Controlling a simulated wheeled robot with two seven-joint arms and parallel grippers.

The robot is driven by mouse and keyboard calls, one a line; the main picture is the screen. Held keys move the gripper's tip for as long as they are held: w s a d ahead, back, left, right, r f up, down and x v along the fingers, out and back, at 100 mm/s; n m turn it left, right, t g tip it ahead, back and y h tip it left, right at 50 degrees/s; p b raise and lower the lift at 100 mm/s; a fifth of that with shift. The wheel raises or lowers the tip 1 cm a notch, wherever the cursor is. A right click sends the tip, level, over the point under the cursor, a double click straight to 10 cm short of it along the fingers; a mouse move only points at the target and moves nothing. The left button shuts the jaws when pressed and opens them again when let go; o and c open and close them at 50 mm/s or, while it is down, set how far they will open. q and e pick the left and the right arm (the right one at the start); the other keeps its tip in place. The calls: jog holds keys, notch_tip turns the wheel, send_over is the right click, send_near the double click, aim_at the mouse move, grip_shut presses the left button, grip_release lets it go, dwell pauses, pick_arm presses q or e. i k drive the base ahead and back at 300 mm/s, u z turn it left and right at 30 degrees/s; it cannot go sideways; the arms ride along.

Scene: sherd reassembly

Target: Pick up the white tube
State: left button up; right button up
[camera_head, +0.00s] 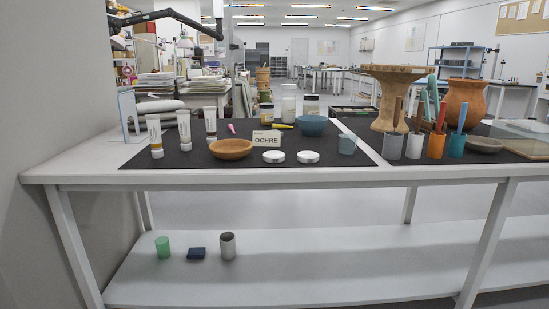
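Three white tubes stand upright on their caps on the dark mat at the left of the table. The left tube (154,131) is nearest the front edge, the middle tube (184,128) is a little behind it, and the right tube (210,122) stands to its right. Each seems to carry a coloured band, too small to read. The tubes stand apart from one another. Neither of my grippers shows in the head view.
A brown bowl (231,149), an "OCHRE" card (267,139) and two white lids (308,157) lie right of the tubes. A blue bowl (312,126) and jars stand behind. A clear bookend-like stand (129,115) is at the left. Cups with tools (436,145) stand right.

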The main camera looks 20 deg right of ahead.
aim_at(153, 121)
jog(key=z, duration=0.65)
jog(key=i, duration=0.95)
jog(key=u, duration=0.25)
